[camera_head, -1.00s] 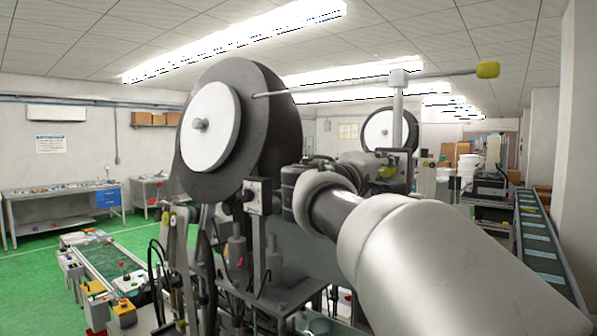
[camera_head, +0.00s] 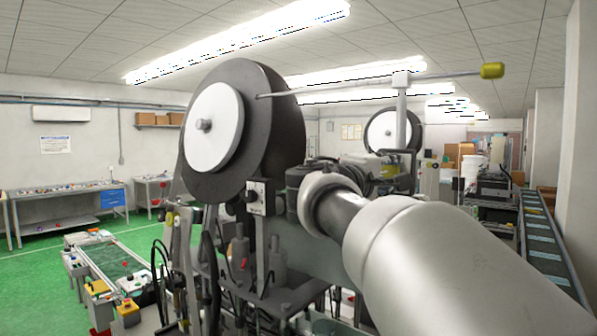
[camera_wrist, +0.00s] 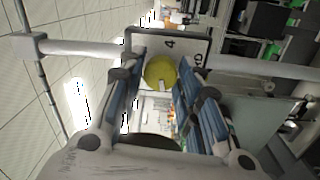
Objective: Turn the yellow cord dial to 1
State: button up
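The yellow dial (camera_wrist: 159,71) shows in the wrist view as a round yellow knob with a pale mark at its lower edge. It sits on a pale plate (camera_wrist: 196,45) with dark figures, one looking like a 4; the figure 1 cannot be made out. My gripper (camera_wrist: 161,74) is open, with one blue-padded finger on each side of the dial. Whether the pads touch the dial cannot be told. In the head view my arm hides most of this area; a yellow patch shows just beyond my wrist.
A large black reel with a white disc (camera_head: 213,127) stands left of my arm, and a second reel (camera_head: 388,131) is behind. A rod with a yellow end (camera_head: 492,70) reaches across above. A conveyor (camera_head: 545,245) runs along the right.

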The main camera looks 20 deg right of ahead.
jog(key=o, duration=0.4)
jog(key=shift+c, duration=0.2)
jog(key=v, duration=1.2)
jog(key=s+f+g+y+b, duration=0.2)
jog(key=s+f+y, duration=0.3)
jog(key=f, duration=0.8)
jog(key=s+a+f+m+g+y+b, duration=0.1)
jog(key=s+a+f+y, duration=0.2)
jog(key=f, duration=0.6)
jog(key=s+a+f+m+y+b, duration=0.1)
jog(key=s+a+f+m+y, duration=0.1)
jog(key=s+a+f+y, duration=0.2)
jog(key=s+a+f+m+g+y+b, duration=0.1)
jog(key=s+a+f+y, duration=0.3)
jog(key=f, duration=1.2)
jog(key=s+a, duration=0.4)
jog(key=s, duration=0.3)
jog(key=shift+g, duration=0.3)
